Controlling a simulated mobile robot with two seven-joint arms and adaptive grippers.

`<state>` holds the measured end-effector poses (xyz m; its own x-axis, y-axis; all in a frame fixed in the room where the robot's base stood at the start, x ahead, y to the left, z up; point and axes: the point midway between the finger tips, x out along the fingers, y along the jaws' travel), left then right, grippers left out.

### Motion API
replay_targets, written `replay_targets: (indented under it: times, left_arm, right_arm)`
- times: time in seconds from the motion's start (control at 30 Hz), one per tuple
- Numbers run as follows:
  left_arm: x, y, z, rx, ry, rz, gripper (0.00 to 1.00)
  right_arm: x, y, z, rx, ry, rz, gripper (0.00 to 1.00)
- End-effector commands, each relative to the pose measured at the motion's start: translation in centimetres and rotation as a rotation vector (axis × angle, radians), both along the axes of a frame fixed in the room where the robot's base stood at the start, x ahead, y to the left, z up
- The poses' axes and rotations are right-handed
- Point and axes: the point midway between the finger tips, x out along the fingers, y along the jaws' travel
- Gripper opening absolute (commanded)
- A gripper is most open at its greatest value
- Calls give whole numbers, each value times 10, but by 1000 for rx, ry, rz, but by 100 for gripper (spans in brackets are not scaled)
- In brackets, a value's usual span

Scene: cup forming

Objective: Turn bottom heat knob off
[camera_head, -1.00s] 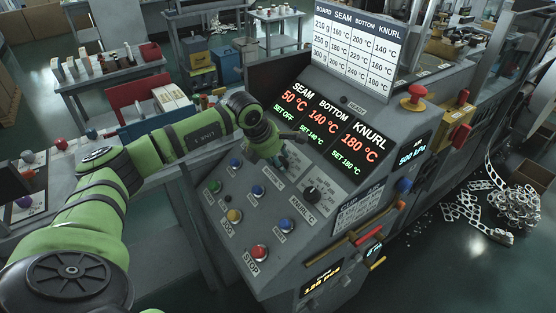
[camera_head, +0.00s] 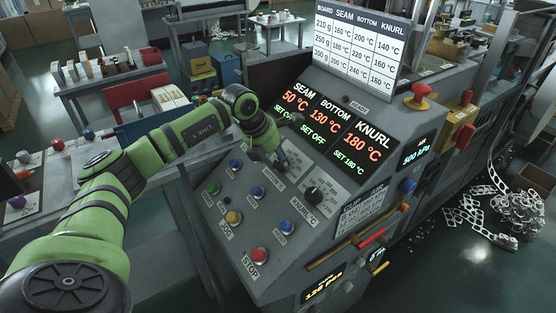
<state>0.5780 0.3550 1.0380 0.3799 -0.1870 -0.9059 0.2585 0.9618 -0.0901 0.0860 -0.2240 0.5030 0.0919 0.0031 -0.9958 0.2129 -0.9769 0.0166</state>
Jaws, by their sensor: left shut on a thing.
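The control panel (camera_head: 215,225) slopes up in front of me. Its display (camera_head: 320,123) reads SEAM 50 °C SET OFF, BOTTOM 130 °C SET OFF and KNURL 180 °C SET 180 °C. My left gripper (camera_head: 281,162) is at the panel face just below the display, shut on the bottom heat knob, which the gripper and wrist mostly hide. The black knurl knob (camera_head: 313,195) stands uncovered to the right of the gripper. The seam knob is not visible behind my wrist. My right gripper is not in view.
Several coloured push buttons sit below the gripper, including a red STOP button (camera_head: 259,255) and a blue one (camera_head: 286,227). A red emergency button (camera_head: 418,96) stands at the upper right. A white temperature chart (camera_head: 358,42) rises behind the display.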

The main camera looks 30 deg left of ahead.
Motion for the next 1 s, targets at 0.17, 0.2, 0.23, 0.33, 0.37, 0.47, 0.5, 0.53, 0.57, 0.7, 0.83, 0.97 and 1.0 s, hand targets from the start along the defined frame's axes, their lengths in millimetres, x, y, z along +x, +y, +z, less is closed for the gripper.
replay_targets:
  times: [0.17,0.2,0.23,0.33,0.37,0.47,0.5,0.53,0.57,0.7,0.83,0.97,1.0]
  left_arm:
    - [-6,-3,-9,-1,29,-6,7]
    - [-6,-3,-9,-1,29,-6,7]
    - [-6,-3,-9,-1,29,-6,7]
    - [-6,-3,-9,0,29,-7,44]
    - [-6,-3,-9,0,29,-7,56]
    - [-5,-3,-8,0,26,-7,62]
    - [-5,-2,-8,1,24,-7,62]
    - [-5,-2,-7,0,22,-7,62]
    - [-4,-2,-6,1,21,-6,62]
    - [-4,-1,-4,1,16,-4,62]
    - [-7,2,8,2,11,-4,62]
    - [-16,7,30,3,10,-4,62]
    - [-19,8,38,3,11,-4,62]
  right_arm:
    - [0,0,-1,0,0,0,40]
    - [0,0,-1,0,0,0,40]
    - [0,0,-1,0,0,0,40]
    - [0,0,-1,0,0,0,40]
    - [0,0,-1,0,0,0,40]
    - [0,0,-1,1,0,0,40]
    - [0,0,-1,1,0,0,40]
    - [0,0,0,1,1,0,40]
    - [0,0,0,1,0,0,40]
    - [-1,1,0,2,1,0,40]
    - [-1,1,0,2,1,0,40]
    - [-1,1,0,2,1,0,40]
    - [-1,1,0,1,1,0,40]
